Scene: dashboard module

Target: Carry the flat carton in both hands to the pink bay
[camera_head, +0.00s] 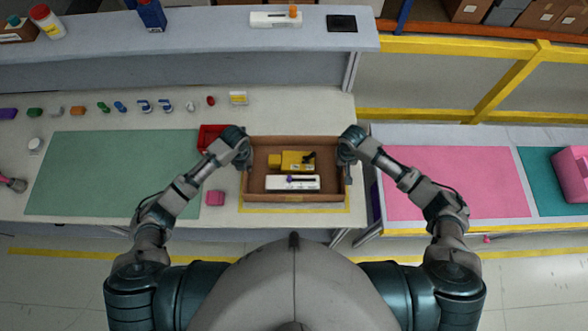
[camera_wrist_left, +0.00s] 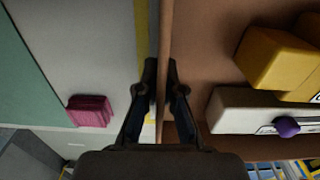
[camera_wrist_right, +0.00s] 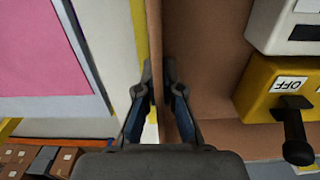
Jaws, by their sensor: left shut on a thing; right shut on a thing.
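The flat carton (camera_head: 262,146) is an open, shallow brown box at the right end of the near workbench, over a yellow-outlined area. It holds a yellow switch block (camera_head: 298,161) and a white block with a purple knob (camera_head: 292,183). My left gripper (camera_head: 246,164) is shut on the carton's left wall, which shows between its fingers in the left wrist view (camera_wrist_left: 163,85). My right gripper (camera_head: 346,165) is shut on the right wall, seen between its fingers in the right wrist view (camera_wrist_right: 158,85). The pink bay (camera_head: 455,182) is a flat bare pink area on the right-hand table.
A gap separates the workbench from the right-hand table. A red bin (camera_head: 208,135) stands just left of the carton. A magenta cube (camera_head: 215,198) lies near the front edge. A pink container (camera_head: 572,173) stands on the teal area at far right. A green mat (camera_head: 110,170) lies left.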

